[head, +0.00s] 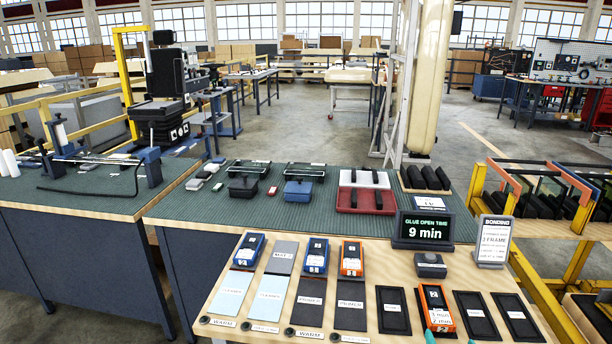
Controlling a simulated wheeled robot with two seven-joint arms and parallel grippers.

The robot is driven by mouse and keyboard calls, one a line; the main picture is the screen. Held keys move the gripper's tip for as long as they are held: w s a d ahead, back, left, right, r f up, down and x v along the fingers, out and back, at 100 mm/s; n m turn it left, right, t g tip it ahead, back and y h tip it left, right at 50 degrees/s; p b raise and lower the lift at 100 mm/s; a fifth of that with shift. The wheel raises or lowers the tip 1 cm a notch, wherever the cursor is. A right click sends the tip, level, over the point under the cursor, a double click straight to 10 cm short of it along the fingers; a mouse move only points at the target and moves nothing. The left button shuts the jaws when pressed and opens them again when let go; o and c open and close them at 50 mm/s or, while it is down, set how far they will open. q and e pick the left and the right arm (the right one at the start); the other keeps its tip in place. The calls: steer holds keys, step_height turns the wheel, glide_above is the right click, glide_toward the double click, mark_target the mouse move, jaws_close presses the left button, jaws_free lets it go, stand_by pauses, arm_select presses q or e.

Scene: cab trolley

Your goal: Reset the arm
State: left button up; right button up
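The wooden front bench (245,300) carries blue handheld devices (249,250) (316,256) and orange ones (352,259) (436,308). They lie on or beside labelled pads and dark trays (394,310).
A display (427,231) reads "GLUE OPEN TIME 9 min", beside a bonding sign (494,241). Behind are a green-topped table (220,222) and a red tray (366,191). A yellow-framed trolley (541,287) stands at right. Open floor (320,135) lies beyond.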

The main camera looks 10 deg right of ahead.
steer(key=s+a+f+m+g+y, duration=0.1)
steer(key=s+a+f+m+g, duration=0.25)
steer(key=s+m, duration=0.55)
steer(key=s+a+f+m+g+y, duration=0.25)
steer(key=s+a+m, duration=0.3)
steer(key=m, duration=0.45)
steer(key=s+a+f+m+g, duration=0.2)
steer(key=s+a+m+g, duration=0.2)
steer(key=s+m, duration=0.5)
step_height(320, 180, down, 26)
steer(key=s+g, duration=0.1)
steer(key=s+d+f+g+p, duration=0.1)
steer(key=s+d+f, duration=0.1)
steer(key=s+f, duration=1.3)
steer(key=shift+s+d+m+g, duration=0.15)
steer(key=shift+s+m+g, duration=0.15)
steer(key=shift+s, duration=0.3)
steer(key=shift+f, duration=0.1)
